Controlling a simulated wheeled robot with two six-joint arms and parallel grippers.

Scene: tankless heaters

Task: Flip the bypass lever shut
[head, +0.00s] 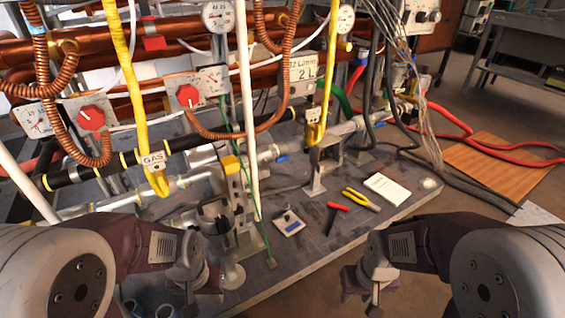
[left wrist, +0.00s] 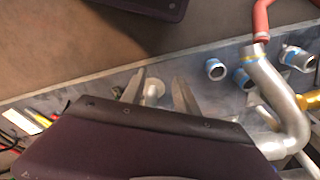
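I cannot tell for certain which part is the bypass lever. A small blue lever handle (head: 281,157) sits on the horizontal silver pipe (head: 262,155) in the middle of the head view. A yellow handle (head: 155,182) hangs below the GAS tag at left, and another yellow handle (head: 316,133) is on the right. My left gripper (head: 214,280) is low at the bench's near edge, well below and left of the blue handle. Its fingers (left wrist: 158,92) are open in the left wrist view, with a pale round knob-like piece between or beyond them. My right gripper (head: 362,288) hangs off the bench's front edge.
Pliers with red (head: 337,207) and yellow (head: 360,198) grips, a white booklet (head: 387,188) and a small plate (head: 288,222) lie on the grey bench. A dark upright bracket (head: 215,215) stands near my left arm. Hoses and cables hang in front of the pipes.

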